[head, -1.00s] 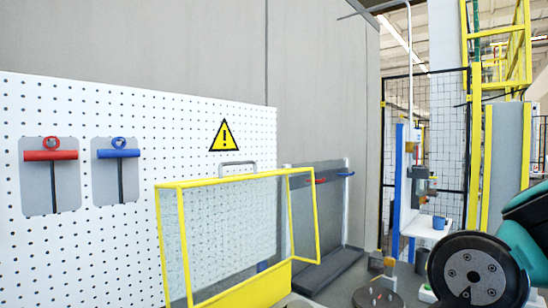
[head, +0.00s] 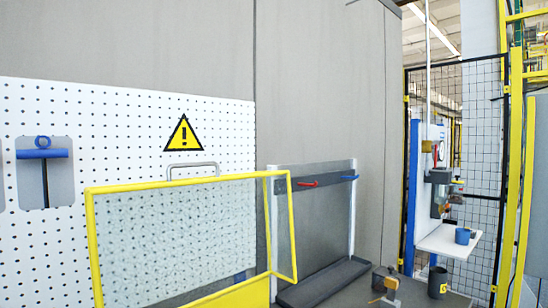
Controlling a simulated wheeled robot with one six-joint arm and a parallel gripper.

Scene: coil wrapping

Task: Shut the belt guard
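A yellow-framed guard with clear mesh panels (head: 178,183) stands at the lower left to middle of the head view, in front of the white pegboard. It has a long front panel and a short side panel at its right end. A grey bar handle (head: 192,165) shows just above its top rail. The lower part of the guard is cut off by the picture's bottom edge, and I cannot tell how far open it is. No belt is clearly visible. My gripper is not in this view.
The white pegboard (head: 60,110) carries a warning sign (head: 183,134) and a blue-handled tool (head: 42,154). A grey rack (head: 328,235) with red and blue handles stands right of the guard. A press-like station (head: 438,190), dark cup (head: 437,280) and yellow post (head: 515,180) are further right.

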